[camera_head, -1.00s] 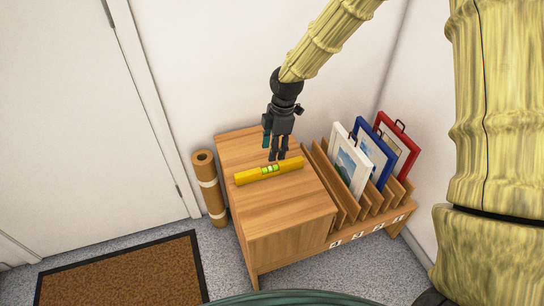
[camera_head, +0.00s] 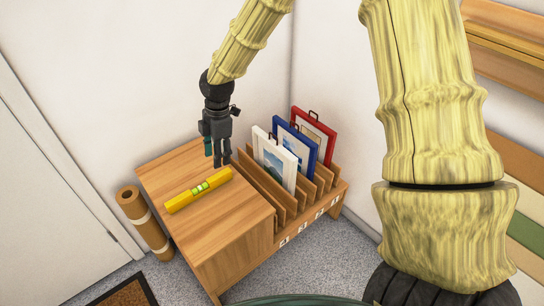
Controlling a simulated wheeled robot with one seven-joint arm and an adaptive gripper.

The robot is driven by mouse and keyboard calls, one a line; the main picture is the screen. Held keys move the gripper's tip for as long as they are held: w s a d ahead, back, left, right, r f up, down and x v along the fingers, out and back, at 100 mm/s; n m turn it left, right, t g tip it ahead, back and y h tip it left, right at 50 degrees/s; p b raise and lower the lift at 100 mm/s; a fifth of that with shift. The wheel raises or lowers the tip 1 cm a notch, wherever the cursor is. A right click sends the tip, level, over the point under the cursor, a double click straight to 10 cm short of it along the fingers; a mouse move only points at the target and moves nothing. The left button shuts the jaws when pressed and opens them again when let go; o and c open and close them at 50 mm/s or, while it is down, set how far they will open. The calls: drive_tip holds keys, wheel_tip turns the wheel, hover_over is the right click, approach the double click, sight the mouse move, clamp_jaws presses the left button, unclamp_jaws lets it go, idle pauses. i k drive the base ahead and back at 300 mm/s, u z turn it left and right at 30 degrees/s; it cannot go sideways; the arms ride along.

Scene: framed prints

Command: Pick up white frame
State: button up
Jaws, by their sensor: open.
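The white frame (camera_head: 273,160) holds a blue and green print and stands upright in the slotted rack (camera_head: 290,209), in front of a blue frame (camera_head: 308,142). My gripper (camera_head: 223,162) points down with its fingers apart and nothing between them. It is above the wooden cabinet top, left of the white frame and apart from it. The white frame's lower edge is hidden in the rack.
A red frame (camera_head: 326,132) stands at the back of the rack. A yellow spirit level (camera_head: 198,191) lies on the cabinet (camera_head: 228,222) near my gripper. A brown roll (camera_head: 145,222) stands at the cabinet's left. Wooden wall shelves (camera_head: 510,45) are at the right.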

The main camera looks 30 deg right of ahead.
sight(279, 162)
drive_tip(key=z, duration=1.1)
